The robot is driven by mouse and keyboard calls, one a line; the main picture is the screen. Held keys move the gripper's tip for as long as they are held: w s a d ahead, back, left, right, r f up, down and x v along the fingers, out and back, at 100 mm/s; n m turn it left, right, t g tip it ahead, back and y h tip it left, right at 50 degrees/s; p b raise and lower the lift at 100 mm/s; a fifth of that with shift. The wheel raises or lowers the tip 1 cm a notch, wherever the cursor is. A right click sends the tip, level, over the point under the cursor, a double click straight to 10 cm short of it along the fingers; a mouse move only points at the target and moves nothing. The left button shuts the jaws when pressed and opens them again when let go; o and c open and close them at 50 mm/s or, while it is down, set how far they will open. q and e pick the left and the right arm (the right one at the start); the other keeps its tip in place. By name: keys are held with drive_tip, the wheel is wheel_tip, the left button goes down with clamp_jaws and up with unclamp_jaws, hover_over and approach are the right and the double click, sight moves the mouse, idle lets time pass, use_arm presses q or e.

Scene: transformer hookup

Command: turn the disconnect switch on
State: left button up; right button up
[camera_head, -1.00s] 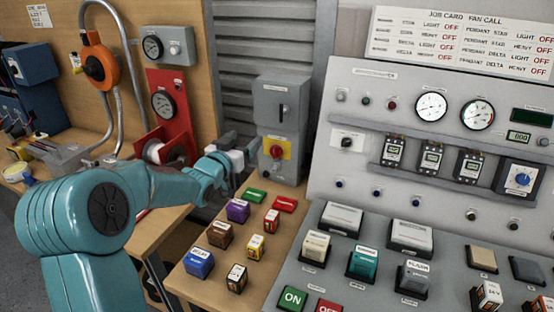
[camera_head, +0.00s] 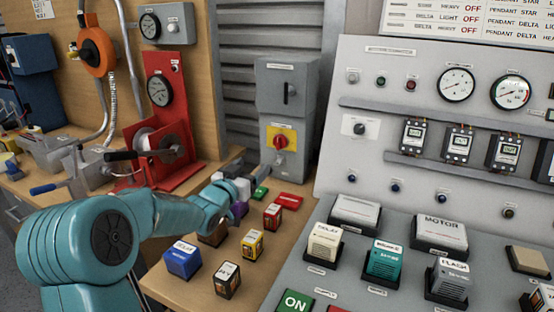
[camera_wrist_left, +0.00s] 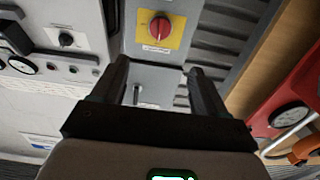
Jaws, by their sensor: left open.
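The grey switch box (camera_head: 262,95) stands at the back, against the slatted shutter. A dark handle (camera_head: 291,93) shows in the slot on its upper front. Below it is a red rotary knob (camera_head: 281,141) on a yellow plate; I cannot tell which position it marks. My left gripper (camera_head: 243,174) is in front of the box, lower than the knob and to its left, touching nothing I can make out. In the left wrist view, my left gripper (camera_wrist_left: 155,76) is open and empty, with the red knob (camera_wrist_left: 160,26) beyond its fingertips. My right gripper is not in view.
Several small coloured blocks, such as a blue one (camera_head: 183,260), lie on the wooden bench below my left arm. The grey control panel (camera_head: 330,140) rises close on the right. A red gauge stand (camera_head: 172,125) is on the left.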

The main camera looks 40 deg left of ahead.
sight(277, 145)
use_arm(q)
drive_tip(key=p+x, duration=0.1)
drive_tip(key=x, duration=1)
drive_tip(key=f+p+x, duration=0.1)
drive_tip(key=x, duration=0.4)
drive_tip(key=shift+w+p, duration=0.3)
drive_tip(key=shift+p, duration=0.05)
drive_tip(key=c, duration=1)
